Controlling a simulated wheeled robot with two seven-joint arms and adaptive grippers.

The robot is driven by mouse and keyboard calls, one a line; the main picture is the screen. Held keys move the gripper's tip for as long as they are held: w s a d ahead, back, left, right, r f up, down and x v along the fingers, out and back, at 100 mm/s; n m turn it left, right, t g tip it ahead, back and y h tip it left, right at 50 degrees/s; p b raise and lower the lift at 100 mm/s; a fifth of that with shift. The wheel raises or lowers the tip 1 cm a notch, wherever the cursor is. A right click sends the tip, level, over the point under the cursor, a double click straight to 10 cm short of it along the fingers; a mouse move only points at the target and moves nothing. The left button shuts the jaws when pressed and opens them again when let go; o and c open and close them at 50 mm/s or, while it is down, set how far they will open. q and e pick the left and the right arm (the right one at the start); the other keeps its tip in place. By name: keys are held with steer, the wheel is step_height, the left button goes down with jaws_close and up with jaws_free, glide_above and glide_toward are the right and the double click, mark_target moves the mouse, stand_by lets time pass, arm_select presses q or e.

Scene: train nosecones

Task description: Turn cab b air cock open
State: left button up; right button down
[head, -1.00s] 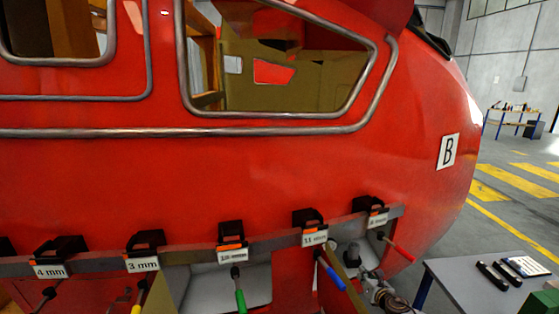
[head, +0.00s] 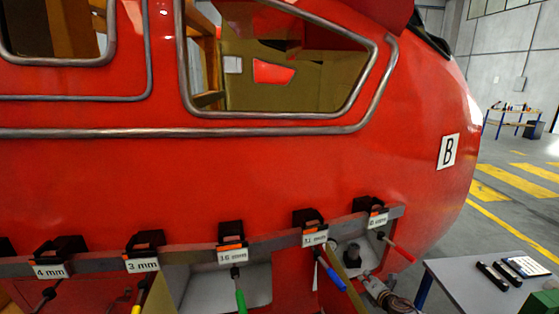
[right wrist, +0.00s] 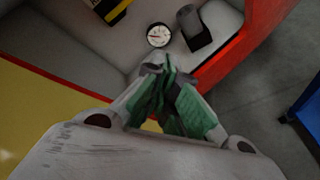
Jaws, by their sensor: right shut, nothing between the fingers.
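The red train nosecone (head: 270,190) fills most of the head view, with a white plate lettered B (head: 449,151) on its right side. Below its rail is a pale open recess holding a dark grey cylindrical fitting (head: 352,253). In the right wrist view this fitting (right wrist: 196,28) stands beside a round white-faced gauge (right wrist: 158,35). I cannot tell for sure which part is the air cock. My right gripper (head: 371,281) is at the recess's lower right in the head view. In the right wrist view its green-padded fingers (right wrist: 168,68) are shut and empty, pointing toward the gauge and fitting. My left gripper is out of view.
Several labelled black holders with coloured-handled tools hang along the rail (head: 190,257); the blue handle (head: 332,275) and red handle (head: 402,253) hang near my right gripper. A grey table (head: 455,285) stands at lower right. Yellow-marked floor lies beyond.

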steer(key=d+f+m+g+h, duration=0.1)
steer(key=d+f+m+h, duration=0.35)
steer(key=d+m, duration=0.75)
steer(key=s+f+m+g+y, duration=0.15)
steer(key=s+f+m, duration=0.25)
steer(key=s+f, duration=0.55)
steer(key=s+f+m+g, duration=0.35)
steer(key=s+f, duration=0.25)
steer(key=f, duration=0.7)
steer(key=s+a+f+m+g, duration=0.1)
steer(key=s+a+f, duration=0.2)
steer(key=s+f, duration=0.35)
steer(key=s+a+f+m+g+b, duration=0.1)
steer(key=s+a+f+m, duration=0.2)
steer(key=s, duration=0.7)
steer(key=s+a+f+g, duration=0.2)
steer(key=s+a+f, duration=0.1)
steer(key=s+f, duration=0.45)
steer(key=s+a+f+g, duration=0.1)
steer(key=s+a, duration=0.2)
steer(key=s, duration=0.5)
steer(key=s+a+f+g+y, duration=0.1)
steer(key=s+a, duration=0.3)
steer(key=s, duration=0.5)
steer(key=s+a+f, duration=0.3)
steer(key=s, duration=0.6)
steer(key=shift+s+a+m+g+y, duration=0.25)
steer(key=shift+m+g+y, duration=0.05)
steer(key=shift+m+g, duration=0.15)
